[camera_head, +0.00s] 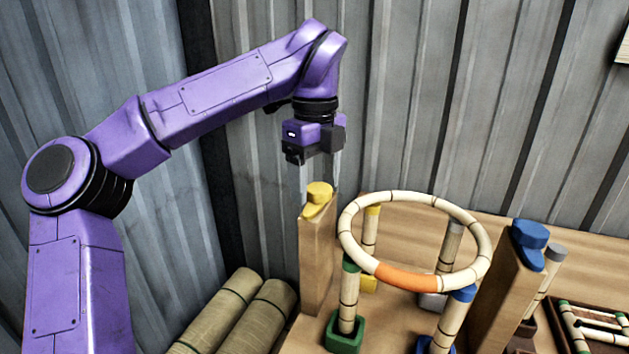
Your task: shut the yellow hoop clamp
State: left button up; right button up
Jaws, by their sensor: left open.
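The yellow hoop clamp (317,204) is a small yellow knob with a short arm, on top of a wooden post (317,262) left of the hoop. Its arm lies on the post top and does not reach over the hoop. The hoop (477,226) is a pale rattan ring with an orange section, resting on several short rattan uprights. My left gripper (319,180) points down just above the yellow clamp. Its fingers are apart, one on each side of the knob, with nothing held. Contact with the knob cannot be told. My right gripper is not in view.
A blue clamp (530,236) tops another wooden post at the right. Green (344,337) and blue sockets hold uprights on the wooden bench (398,323). Rattan bundles (231,311) lie at the lower left. A dark tray (603,310) is at the right. Corrugated metal walls stand behind.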

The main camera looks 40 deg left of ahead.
pick_arm(q)
jog(key=c, duration=1.1)
jog(key=shift+o, duration=0.2)
jog(key=shift+a, duration=0.1)
jog(key=shift+w+r+m+p, duration=0.15)
jog(key=shift+m+p, duration=0.65)
jog(key=shift+m, duration=1.5)
jog(key=m, duration=0.1)
jog(key=m+p, duration=0.1)
jog(key=m, duration=0.1)
jog(key=m+p, duration=0.1)
jog(key=shift+w+d, duration=0.15)
jog(key=shift+d, duration=0.1)
jog(key=m+p, duration=0.2)
jog(key=m, duration=0.1)
jog(key=m+p, duration=0.1)
jog(key=m, duration=0.1)
jog(key=shift+w+d+m+p, duration=0.1)
jog(key=shift+d+m+p, duration=0.1)
jog(key=shift+m+p, duration=0.2)
jog(key=shift+d+m+p, duration=0.1)
jog(key=shift+m+p, duration=1.1)
jog(key=shift+m, duration=0.5)
jog(key=o, duration=1.1)
jog(key=shift+c, duration=0.2)
